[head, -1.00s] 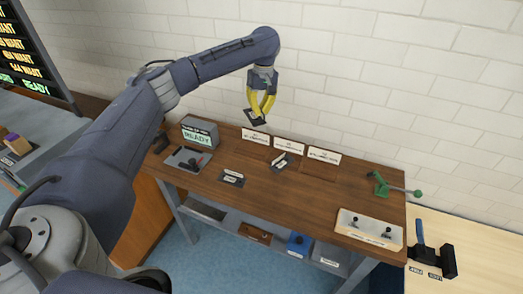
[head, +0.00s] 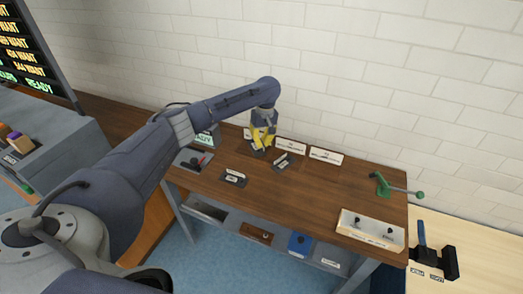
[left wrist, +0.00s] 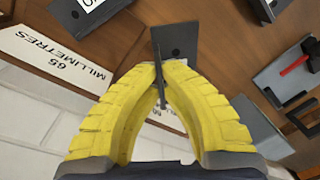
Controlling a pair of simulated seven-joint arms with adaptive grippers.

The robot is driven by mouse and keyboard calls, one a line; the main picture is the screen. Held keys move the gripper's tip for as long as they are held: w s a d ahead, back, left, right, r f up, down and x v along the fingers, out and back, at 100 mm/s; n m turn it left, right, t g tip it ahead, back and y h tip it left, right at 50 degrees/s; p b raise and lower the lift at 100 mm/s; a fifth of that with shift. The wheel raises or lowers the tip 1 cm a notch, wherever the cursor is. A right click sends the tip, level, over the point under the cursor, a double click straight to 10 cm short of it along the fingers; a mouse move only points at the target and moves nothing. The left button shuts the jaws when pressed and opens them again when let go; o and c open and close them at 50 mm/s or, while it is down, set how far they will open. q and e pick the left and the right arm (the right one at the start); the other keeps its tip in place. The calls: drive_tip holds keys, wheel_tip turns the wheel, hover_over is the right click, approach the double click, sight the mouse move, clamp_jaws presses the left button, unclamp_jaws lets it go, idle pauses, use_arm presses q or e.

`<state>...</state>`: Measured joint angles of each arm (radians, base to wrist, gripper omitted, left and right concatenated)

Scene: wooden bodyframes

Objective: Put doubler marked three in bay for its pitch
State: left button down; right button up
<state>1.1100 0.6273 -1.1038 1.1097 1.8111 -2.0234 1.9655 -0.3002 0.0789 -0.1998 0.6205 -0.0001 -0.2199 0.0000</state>
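My left gripper (head: 262,144) is shut on a dark flat doubler (head: 256,151), low over the left bay at the back of the bench. In the left wrist view the yellow fingertips (left wrist: 160,72) pinch the doubler (left wrist: 176,38), which shows two holes; no number is readable on it. Three white bay signs stand along the back: the left one (head: 247,133) is partly hidden by the gripper, then the middle (head: 290,146) and right (head: 326,155). One sign reads 65 millimetres (left wrist: 55,60). Another doubler (head: 282,162) lies at the middle bay. My right gripper is not in view.
Another labelled dark piece (head: 233,177) lies on the bench front left. A grey tray with a red-handled tool (left wrist: 293,64) is near the gripper. A green lever (head: 381,186) and white switch box (head: 369,228) stand right.

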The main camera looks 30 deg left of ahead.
sight(262, 149)
use_arm(q)
drive_tip(key=shift+f, duration=2.15)
drive_tip(key=shift+f, duration=0.1)
drive_tip(key=c, duration=1.6)
unclamp_jaws()
wheel_tip(262, 149, up, 12)
drive_tip(key=shift+w+d, duration=0.35)
drive_tip(key=shift+w, duration=0.05)
